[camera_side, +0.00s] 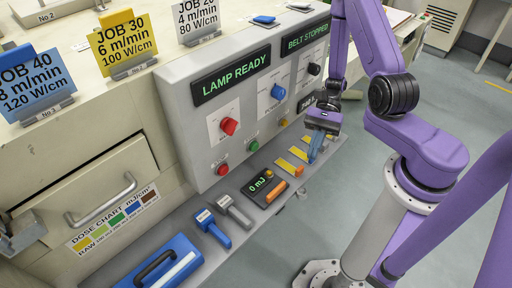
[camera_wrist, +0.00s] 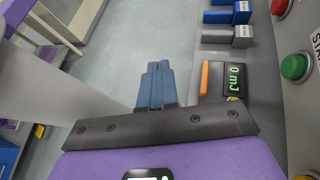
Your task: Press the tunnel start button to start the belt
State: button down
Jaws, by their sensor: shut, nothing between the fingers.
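A grey control panel (camera_side: 195,125) carries a row of buttons under its knobs. The green button (camera_side: 253,145) sits between a red button (camera_side: 223,170) and an amber one (camera_side: 283,122). In the wrist view, the green button (camera_wrist: 294,66) is at the right edge, beside a partly cut-off label beginning "STA". The display (camera_side: 305,42) reads "BELT STOPPED". My gripper (camera_side: 316,154) is to the right of the green button, fingers downward, apart from the panel. Its blue fingers are shut together and empty, as the wrist view (camera_wrist: 156,68) also shows.
A red knob (camera_side: 229,126) projects above the buttons. Open floor lies right of the ledge.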

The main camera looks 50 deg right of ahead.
aim_at(254, 147)
jog(key=a+f+m+t, duration=0.2)
jog(key=m+t, duration=0.5)
jog(key=m, duration=0.2)
jog(key=w+a+f+m+t, duration=0.1)
jog(key=a+f+m+t, duration=0.2)
jog(key=m+t, duration=0.5)
jog(key=shift+w+a+f+m+t, duration=0.3)
jog(key=shift+m, duration=0.9)
jog(key=shift+w, duration=0.1)
jog(key=w, duration=0.8)
jog(key=shift+w, duration=0.3)
jog(key=shift+w, duration=0.15)
dwell(0.8)
jog(key=shift+w, duration=0.3)
